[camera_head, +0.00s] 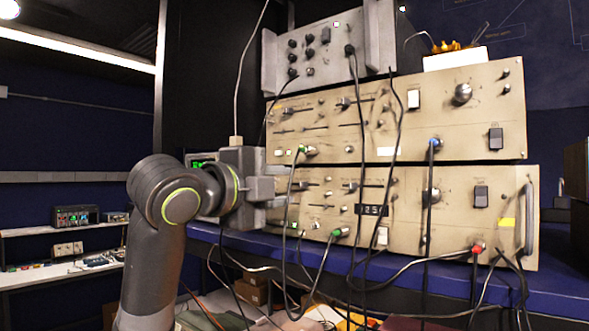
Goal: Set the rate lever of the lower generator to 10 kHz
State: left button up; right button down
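The lower generator (455,220) is a beige panel unit on the blue bench, with slide levers, knobs, a small digit display (371,210) and plugged cables. Slots with small levers (350,187) run along its upper left part. I cannot read their labels, so I cannot tell which is the rate lever or where it is set. My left gripper (281,187) is in front of the generator's left end and hides part of it. Its fingers point right toward the panel. I cannot tell how far apart they are or whether they touch a lever. My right gripper is not in view.
A similar upper generator (460,115) sits directly above, with a grey unit (325,50) on top. Several cables hang across both panels. The blue bench edge (440,275) runs below. A side table with small devices (75,215) stands at the left.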

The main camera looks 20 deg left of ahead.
aim_at(301, 185)
pick_arm(q)
jog(key=p+x, duration=0.1)
jog(key=x, duration=0.3)
grip_shut()
dwell(0.4)
